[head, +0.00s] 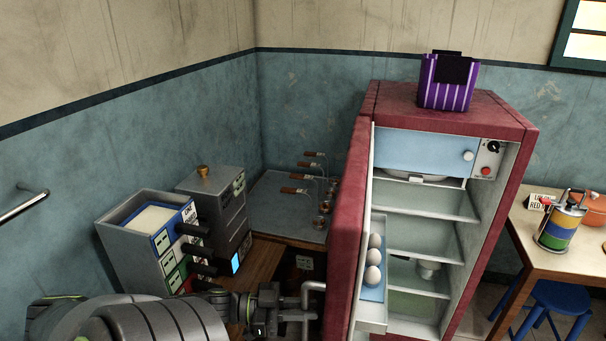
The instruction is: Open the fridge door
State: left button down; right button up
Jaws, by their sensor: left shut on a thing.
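The red fridge (520,150) stands right of centre in the head view. Its door (352,240) is swung wide open to the left, showing the shelves inside and eggs in the door rack (373,300). My left gripper (298,308) is at the outer side of the door, shut on the pale door handle (314,286). The gripper partly covers the handle. My right gripper is not in view.
A purple striped bag (447,82) stands on top of the fridge. Dispenser boxes (150,240) and a counter (285,205) with several brown-handled utensils are left of the door. A wooden table (540,235) and blue stool (560,300) are at the right.

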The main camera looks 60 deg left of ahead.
pick_arm(q)
jog(key=c, duration=1.4)
grip_release()
jog(key=shift+w, duration=0.15)
jog(key=shift+c, duration=0.2)
jog(key=b+v, duration=0.1)
jog(key=v, duration=1.6)
jog(key=shift+a, duration=0.15)
jog(key=shift+r, duration=0.1)
